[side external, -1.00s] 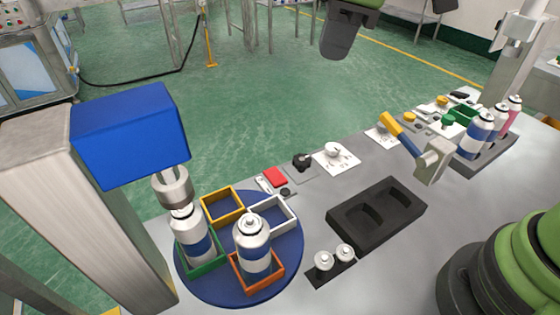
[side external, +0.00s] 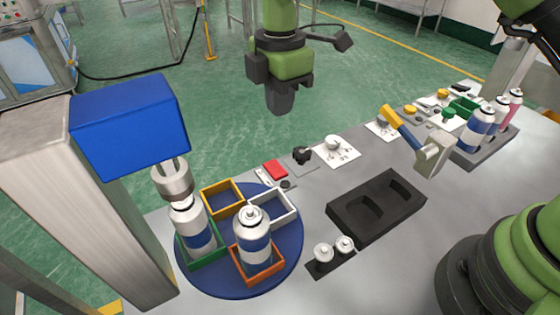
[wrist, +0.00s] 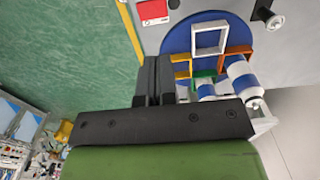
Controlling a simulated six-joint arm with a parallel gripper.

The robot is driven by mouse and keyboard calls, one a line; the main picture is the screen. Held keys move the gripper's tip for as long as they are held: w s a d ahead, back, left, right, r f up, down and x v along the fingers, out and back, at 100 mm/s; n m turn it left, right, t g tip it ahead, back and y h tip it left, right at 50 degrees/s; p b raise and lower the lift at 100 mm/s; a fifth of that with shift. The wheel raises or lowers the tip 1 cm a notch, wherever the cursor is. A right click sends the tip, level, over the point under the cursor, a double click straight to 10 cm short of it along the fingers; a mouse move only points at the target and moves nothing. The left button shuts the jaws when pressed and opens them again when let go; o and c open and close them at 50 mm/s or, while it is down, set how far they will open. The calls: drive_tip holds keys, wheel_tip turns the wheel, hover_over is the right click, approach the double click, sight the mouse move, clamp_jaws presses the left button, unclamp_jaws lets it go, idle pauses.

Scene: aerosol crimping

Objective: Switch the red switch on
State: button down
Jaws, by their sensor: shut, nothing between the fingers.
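The red switch (side external: 275,170) sits on a small pale plate on the grey table, just behind the blue turntable. It also shows in the wrist view, at the top, as a red block (wrist: 153,10). Whether it is on or off cannot be told. My gripper (side external: 281,108) hangs above and behind the red switch, apart from it, pointing down. In the wrist view its dark fingers (wrist: 153,62) are together with nothing between them.
The blue turntable (side external: 215,288) carries colored square holders and two spray cans. A blue press head (side external: 130,120) stands at left. A black knob (side external: 302,155) is right of the switch. A dark tray (side external: 375,208) and a tilted yellow-and-blue lever (side external: 400,128) lie further right.

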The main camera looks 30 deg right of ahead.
sight(277, 168)
wheel_tip(277, 168, down, 14)
drive_tip(key=shift+r, duration=0.1)
idle(0.4)
drive_tip(key=shift+s+f, duration=0.1)
drive_tip(key=shift+f, duration=0.15)
drive_tip(key=shift+w+r, duration=0.35)
drive_tip(key=shift+w, duration=0.45)
wheel_tip(277, 168, up, 14)
drive_tip(key=s, duration=0.2)
drive_tip(key=shift+s, duration=0.35)
drive_tip(key=shift+f, duration=0.1)
